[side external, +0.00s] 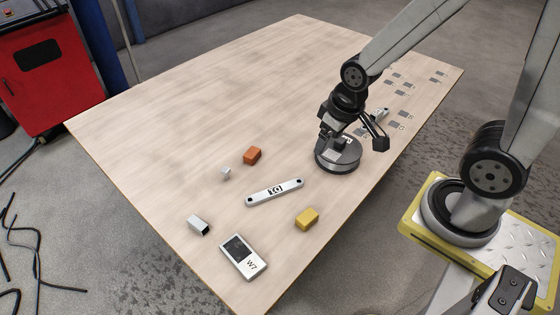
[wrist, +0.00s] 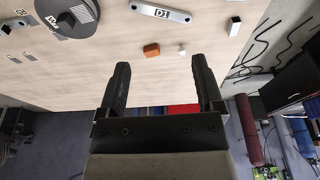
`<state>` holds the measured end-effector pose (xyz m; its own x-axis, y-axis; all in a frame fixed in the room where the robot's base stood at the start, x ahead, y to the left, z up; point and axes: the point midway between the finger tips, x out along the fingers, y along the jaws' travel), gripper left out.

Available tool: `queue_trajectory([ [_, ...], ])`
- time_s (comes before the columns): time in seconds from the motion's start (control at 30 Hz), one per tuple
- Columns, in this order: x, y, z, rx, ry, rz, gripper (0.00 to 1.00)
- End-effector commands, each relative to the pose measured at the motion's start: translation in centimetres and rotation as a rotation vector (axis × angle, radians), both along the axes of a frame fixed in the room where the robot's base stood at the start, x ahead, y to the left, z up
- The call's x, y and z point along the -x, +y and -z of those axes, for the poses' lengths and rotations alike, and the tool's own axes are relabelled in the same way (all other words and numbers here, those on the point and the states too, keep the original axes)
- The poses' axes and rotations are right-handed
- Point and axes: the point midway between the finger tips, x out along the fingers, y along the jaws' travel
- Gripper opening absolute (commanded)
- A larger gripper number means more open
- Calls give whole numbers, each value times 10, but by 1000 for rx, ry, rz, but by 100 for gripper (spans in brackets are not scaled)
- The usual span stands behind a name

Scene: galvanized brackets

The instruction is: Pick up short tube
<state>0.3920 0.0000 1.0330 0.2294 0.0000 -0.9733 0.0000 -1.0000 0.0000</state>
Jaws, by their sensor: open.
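The short tube (side external: 198,225) is a small, grey square piece with a dark open end. It lies near the table's left front edge in the side view. In the wrist view the tube (wrist: 234,26) is at the upper right, beyond the right finger. My gripper (wrist: 160,62) is open with nothing between its fingers. In the side view my gripper (side external: 323,138) is above the table by the round disc, well apart from the tube; its fingers are hard to make out there.
An orange block (side external: 252,156), small grey cube (side external: 225,173), flat two-hole bar (side external: 275,192), yellow block (side external: 307,218) and W7 plate (side external: 243,257) lie around the tube. The round metal disc (side external: 338,162) stands below my wrist. The table's far left is clear.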

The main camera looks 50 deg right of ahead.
Motion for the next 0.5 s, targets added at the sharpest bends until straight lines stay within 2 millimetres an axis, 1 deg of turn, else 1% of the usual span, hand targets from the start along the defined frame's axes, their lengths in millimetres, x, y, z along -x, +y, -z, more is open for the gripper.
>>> queue_trajectory([
  [0.27,-1,1,3,16,16,-34,85],
  [0.37,-3,1,7,45,43,-91,85],
  [0.5,-8,1,18,115,104,-223,85],
])
